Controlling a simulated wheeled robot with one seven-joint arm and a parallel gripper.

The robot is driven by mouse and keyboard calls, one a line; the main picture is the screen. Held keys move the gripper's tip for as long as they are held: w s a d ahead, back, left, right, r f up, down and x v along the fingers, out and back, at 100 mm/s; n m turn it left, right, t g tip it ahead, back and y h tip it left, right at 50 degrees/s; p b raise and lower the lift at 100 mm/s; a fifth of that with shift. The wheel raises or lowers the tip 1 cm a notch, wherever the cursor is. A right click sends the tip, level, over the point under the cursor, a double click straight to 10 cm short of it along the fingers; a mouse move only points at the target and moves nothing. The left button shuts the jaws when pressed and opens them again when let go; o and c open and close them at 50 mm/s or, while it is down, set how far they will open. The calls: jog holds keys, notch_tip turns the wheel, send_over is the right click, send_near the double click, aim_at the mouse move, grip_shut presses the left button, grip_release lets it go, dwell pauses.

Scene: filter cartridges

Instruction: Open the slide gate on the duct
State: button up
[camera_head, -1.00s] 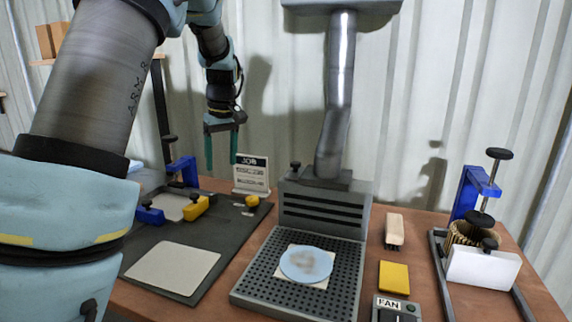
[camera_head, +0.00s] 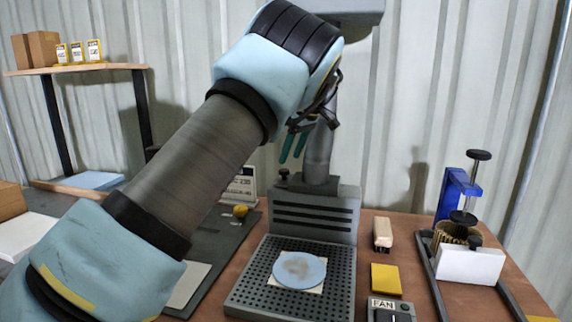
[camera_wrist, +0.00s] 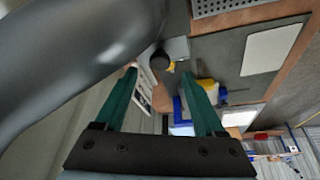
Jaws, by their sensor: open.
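The grey duct (camera_head: 318,155) rises from a slotted hood box (camera_head: 312,215) at the back of the bench. A small black knob (camera_head: 284,174) stands at the left of the duct's foot, apparently the slide gate's handle; the gate plate itself is hard to make out. My gripper (camera_head: 290,150), with green fingers, is open and empty just above and left of the knob, partly hidden by my arm. In the wrist view, the duct (camera_wrist: 70,50) fills the upper left. The knob (camera_wrist: 160,60) shows between and beyond the fingertips of my gripper (camera_wrist: 160,73), seemingly apart from them.
A perforated plate (camera_head: 250,285) with a blue disc (camera_head: 300,269) lies before the hood. The job card (camera_head: 242,186) stands left of it. A brush (camera_head: 382,233), yellow pad (camera_head: 385,277), fan switch box (camera_head: 392,310) and blue clamp fixture (camera_head: 452,190) are at right.

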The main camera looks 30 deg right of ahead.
aim_at(284, 170)
jog(key=shift+p+x, duration=0.45)
jog(key=shift+x, duration=2.05)
grip_shut()
